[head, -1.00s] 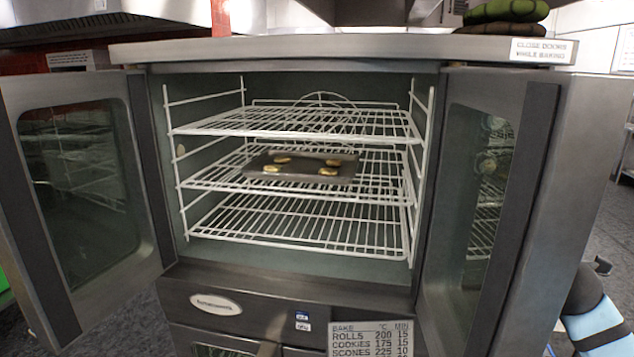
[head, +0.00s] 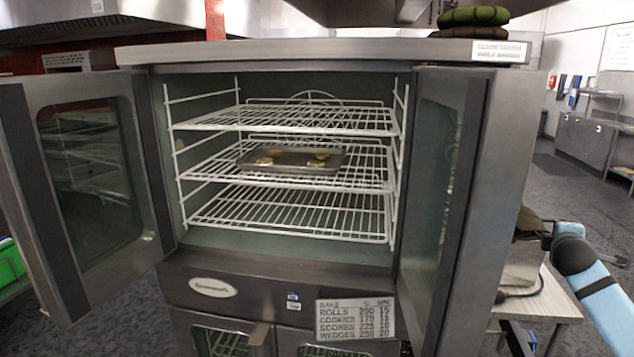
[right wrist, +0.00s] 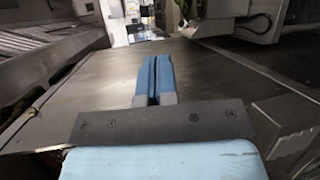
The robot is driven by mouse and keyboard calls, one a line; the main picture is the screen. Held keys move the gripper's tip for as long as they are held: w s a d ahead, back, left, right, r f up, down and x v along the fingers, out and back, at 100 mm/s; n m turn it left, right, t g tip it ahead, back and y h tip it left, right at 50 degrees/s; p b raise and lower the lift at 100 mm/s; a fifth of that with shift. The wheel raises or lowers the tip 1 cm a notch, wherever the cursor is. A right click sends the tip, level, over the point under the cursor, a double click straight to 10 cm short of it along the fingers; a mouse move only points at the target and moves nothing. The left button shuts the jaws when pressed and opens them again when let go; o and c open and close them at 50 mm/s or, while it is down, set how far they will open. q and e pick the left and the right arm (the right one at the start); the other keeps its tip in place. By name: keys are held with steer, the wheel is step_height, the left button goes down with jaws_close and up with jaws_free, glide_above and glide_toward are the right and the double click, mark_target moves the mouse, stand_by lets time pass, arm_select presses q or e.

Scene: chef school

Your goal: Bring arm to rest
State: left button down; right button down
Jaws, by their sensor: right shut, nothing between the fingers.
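My right arm (head: 590,275), with blue and black links, comes in at the lower right of the head view, to the right of the oven's right door. My right gripper (right wrist: 154,62) shows in the right wrist view with its two blue fingers together and nothing between them. A broad grey surface lies around and beyond the fingers there. My left arm and gripper are not in view.
The oven (head: 270,255) stands with its left door (head: 95,190) and right door (head: 455,200) open. A tray (head: 300,168) with several pieces of food sits on its middle rack. A small table (head: 550,300) is beneath my right arm. Open floor (head: 575,205) lies behind.

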steer(key=d+f+m+g+h, duration=0.25)
steer(key=d+f, duration=0.25)
steer(key=d, duration=0.7)
steer(key=w+a+r+m+t+y, duration=0.5)
steer(key=a+r+m+t+y, duration=0.1)
steer(key=a+t, duration=0.1)
steer(key=s+a+f+n+g+y, duration=0.15)
steer(key=s+a+f, duration=0.25)
steer(key=a+f, duration=0.4)
steer(key=s+a+f+m+y, duration=0.15)
steer(key=s+a+f, duration=0.35)
steer(key=f, duration=0.5)
steer(key=s+a+f+n+g+y, duration=0.1)
steer(key=s+a+f+n+y, duration=0.15)
steer(key=a+f, duration=0.6)
steer(key=s+a+f+m+g+y, duration=0.1)
steer(key=s+a+f+g, duration=0.1)
steer(key=s+a+f, duration=0.95)
steer(key=s+a+f+m+g+y, duration=0.1)
steer(key=s+a, duration=0.4)
steer(key=s, duration=0.5)
steer(key=s+a+m+g, duration=0.1)
steer(key=s+a, duration=0.4)
steer(key=s, duration=0.6)
steer(key=shift+s+a+f+m+y, duration=0.3)
steer(key=shift+f+y, duration=0.05)
steer(key=shift+y, duration=0.05)
